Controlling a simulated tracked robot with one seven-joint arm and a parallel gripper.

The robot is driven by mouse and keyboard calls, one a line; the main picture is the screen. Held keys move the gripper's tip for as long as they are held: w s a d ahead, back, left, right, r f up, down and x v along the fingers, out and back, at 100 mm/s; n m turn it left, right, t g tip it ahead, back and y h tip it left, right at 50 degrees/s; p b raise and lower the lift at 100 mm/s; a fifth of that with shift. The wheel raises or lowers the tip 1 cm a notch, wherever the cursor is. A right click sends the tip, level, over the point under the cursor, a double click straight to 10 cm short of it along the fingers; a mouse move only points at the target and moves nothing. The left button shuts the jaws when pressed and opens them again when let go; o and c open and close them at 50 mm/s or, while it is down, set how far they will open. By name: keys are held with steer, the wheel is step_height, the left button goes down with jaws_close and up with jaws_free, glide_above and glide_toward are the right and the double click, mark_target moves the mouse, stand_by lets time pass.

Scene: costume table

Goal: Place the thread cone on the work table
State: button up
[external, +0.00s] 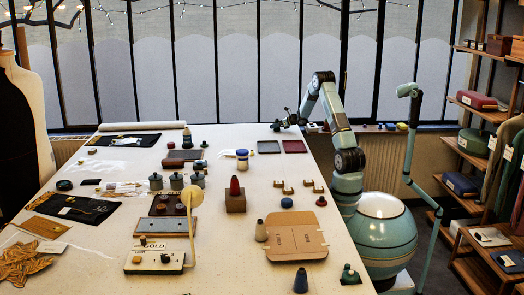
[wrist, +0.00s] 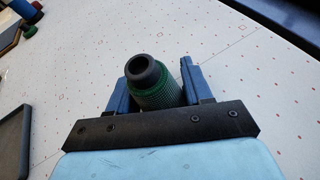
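The thread cone (wrist: 155,88) is wound with dark green thread and has a dark, hollow top. In the wrist view it sits between the two blue fingers of my gripper (wrist: 157,90), which close in on both its sides. Its lower part is hidden by the gripper's dark bar. In the external view my gripper (external: 283,123) is at the far right end of the white work table (external: 225,270), with the small dark cone at its tip. I cannot tell whether the cone's base touches the table.
A dark tray (external: 268,147) and a dark red tray (external: 294,146) lie just in front of my gripper.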

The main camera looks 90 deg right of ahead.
steer(key=o, duration=0.4)
steer(key=shift+r, duration=0.1)
steer(key=v, duration=1.2)
steer(key=w+a+r+n+g+y, duration=0.15)
steer(key=w+a+r+n, duration=0.35)
steer(key=a, duration=0.5)
steer(key=w+a+r+n+y, duration=0.35)
steer(key=w+a, duration=0.35)
steer(key=a, duration=0.3)
steer(key=w+a+r+n+g+y, duration=0.1)
steer(key=w+a+r+n+y, duration=0.15)
steer(key=w+a+n, duration=0.6)
steer(key=s+a+r+n+g, duration=0.2)
steer(key=a+n, duration=0.2)
steer(key=a, duration=0.6)
steer(key=s+a+r+n+g, duration=0.15)
steer(key=a+n, duration=0.25)
steer(key=a, duration=0.5)
steer(key=s+a+r+n+g, duration=0.1)
steer(key=s+a+r+n, duration=0.15)
steer(key=a, duration=0.75)
steer(key=s+a+n+h, duration=0.2)
steer(key=s+a+n, duration=0.8)
steer(key=s+n, duration=0.3)
steer(key=shift+s+a+n, duration=0.2)
steer(key=shift+a+n, duration=0.1)
steer(key=shift+n, duration=0.15)
